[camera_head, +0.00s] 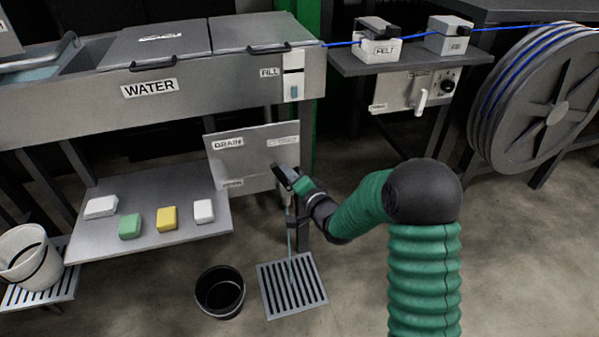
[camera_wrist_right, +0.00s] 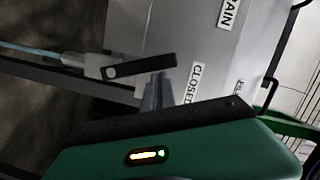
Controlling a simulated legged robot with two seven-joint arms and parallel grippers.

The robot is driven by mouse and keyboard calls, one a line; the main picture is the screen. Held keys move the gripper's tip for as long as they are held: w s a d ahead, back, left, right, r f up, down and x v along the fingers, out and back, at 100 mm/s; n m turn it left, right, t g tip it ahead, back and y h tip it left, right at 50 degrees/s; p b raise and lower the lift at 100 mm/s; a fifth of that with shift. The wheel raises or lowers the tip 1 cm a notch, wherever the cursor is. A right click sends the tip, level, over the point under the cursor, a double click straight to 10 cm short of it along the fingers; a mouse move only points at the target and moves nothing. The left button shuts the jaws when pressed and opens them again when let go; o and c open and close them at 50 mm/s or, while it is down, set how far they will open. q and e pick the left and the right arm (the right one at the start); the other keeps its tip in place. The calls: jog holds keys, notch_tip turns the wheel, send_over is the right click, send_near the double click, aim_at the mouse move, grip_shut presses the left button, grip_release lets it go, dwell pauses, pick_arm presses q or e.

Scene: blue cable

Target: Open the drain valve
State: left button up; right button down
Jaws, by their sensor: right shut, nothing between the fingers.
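The grey drain panel (camera_head: 250,165) carries a DRAIN label and smaller labels. In the right wrist view, the dark valve lever (camera_wrist_right: 142,67) lies roughly in line with the pale outlet pipe (camera_wrist_right: 84,62), its free end away from the outlet. A CLOSED label (camera_wrist_right: 195,83) is beyond its free end. A thin pale blue strand, like water, runs from the outlet; it shows in the head view (camera_head: 291,262) above the floor grate. My right gripper (camera_wrist_right: 157,92) is shut and empty, close beside the lever; contact is unclear. In the head view, the gripper (camera_head: 286,175) partly hides the valve. My left gripper is out of view.
A dark bucket (camera_head: 220,292) stands left of the floor grate (camera_head: 278,297). A low shelf (camera_head: 150,188) with several coloured blocks is left of the panel. The WATER trough (camera_head: 150,100) overhangs above. A large cable reel (camera_head: 535,100) stands at right.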

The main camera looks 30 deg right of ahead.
jog(key=a+n, duration=0.2)
jog(key=shift+w+f+n+g+p, duration=0.2)
jog(key=shift+w+n+g+p, duration=0.1)
jog(key=shift+w, duration=0.1)
jog(key=a+f+n+g+h, duration=0.1)
jog(key=a+f+n+h, duration=0.1)
jog(key=a+f+n, duration=0.2)
jog(key=shift+w+a+n+h+b, duration=0.3)
jog(key=shift+w+n+h, duration=0.15)
jog(key=shift+n, duration=0.75)
jog(key=shift+f, duration=0.15)
